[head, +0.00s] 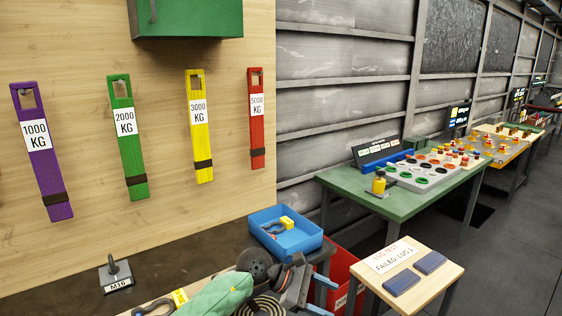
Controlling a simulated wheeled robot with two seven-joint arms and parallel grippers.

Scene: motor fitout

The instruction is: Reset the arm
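A dark grey mechanical thing (293,283) with a rounded part stands at the bottom centre.
Purple (55,178), green (133,160), yellow (201,145) and red (256,130) slings hang on a wooden panel. A blue tray (316,238) holds a shackle and a yellow piece. A small wooden table (447,277) bears two blue blocks. Open floor (505,255) lies right.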

